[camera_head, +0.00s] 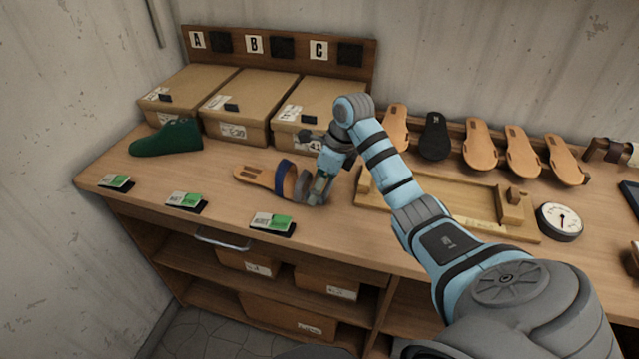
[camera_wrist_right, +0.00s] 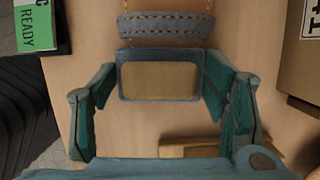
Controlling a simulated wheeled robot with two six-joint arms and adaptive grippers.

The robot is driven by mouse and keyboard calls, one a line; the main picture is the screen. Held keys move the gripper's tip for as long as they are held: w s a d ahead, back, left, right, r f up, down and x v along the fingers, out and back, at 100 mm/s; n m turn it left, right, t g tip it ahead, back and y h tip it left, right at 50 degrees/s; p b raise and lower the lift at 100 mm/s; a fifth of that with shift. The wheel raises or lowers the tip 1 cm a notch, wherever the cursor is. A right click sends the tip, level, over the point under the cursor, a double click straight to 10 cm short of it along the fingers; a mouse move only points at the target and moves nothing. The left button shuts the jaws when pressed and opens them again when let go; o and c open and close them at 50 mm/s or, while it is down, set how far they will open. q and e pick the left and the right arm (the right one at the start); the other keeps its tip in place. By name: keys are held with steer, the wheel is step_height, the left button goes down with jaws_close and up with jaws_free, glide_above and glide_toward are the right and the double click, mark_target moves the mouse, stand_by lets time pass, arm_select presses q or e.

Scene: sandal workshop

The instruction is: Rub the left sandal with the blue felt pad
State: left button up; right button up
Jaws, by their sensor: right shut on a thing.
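The sandal (camera_head: 254,177) lies on the bench with its tan toe to the left and a dark blue strap (camera_head: 284,178) across it. A blue-grey strap shows at the top of the right wrist view (camera_wrist_right: 165,28). My right gripper (camera_head: 321,186) is at the sandal's right end, shut on a small block with a tan face and blue-grey edge, seemingly the felt pad (camera_wrist_right: 160,80). The block is very close to the sandal; I cannot tell whether they touch. The gripper hides the sandal's right end. My left gripper is not in view.
Cardboard boxes (camera_head: 240,110) stand behind under the A, B and C labels. A green shoe-shaped piece (camera_head: 168,138) is at the left. Green-and-white cards (camera_head: 272,223) line the front edge. A wooden frame (camera_head: 465,210), dial gauge (camera_head: 558,221) and several upright soles (camera_head: 479,143) are at the right.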

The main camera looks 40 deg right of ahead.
steer(key=shift+r, duration=0.15)
steer(key=shift+f+b, duration=0.35)
steer(key=shift+f, duration=0.2)
stand_by(0.3)
steer(key=shift+w+a+r, duration=0.15)
steer(key=shift+w+a, duration=0.05)
steer(key=shift+w, duration=0.1)
steer(key=shift+s+d+p, duration=0.15)
steer(key=shift+s+p, duration=0.15)
steer(key=shift+p, duration=0.05)
steer(key=shift+w+f, duration=0.2)
steer(key=shift+w, duration=0.1)
steer(key=shift+s+r, duration=0.15)
steer(key=shift+s, duration=0.2)
steer(key=shift+w, duration=0.45)
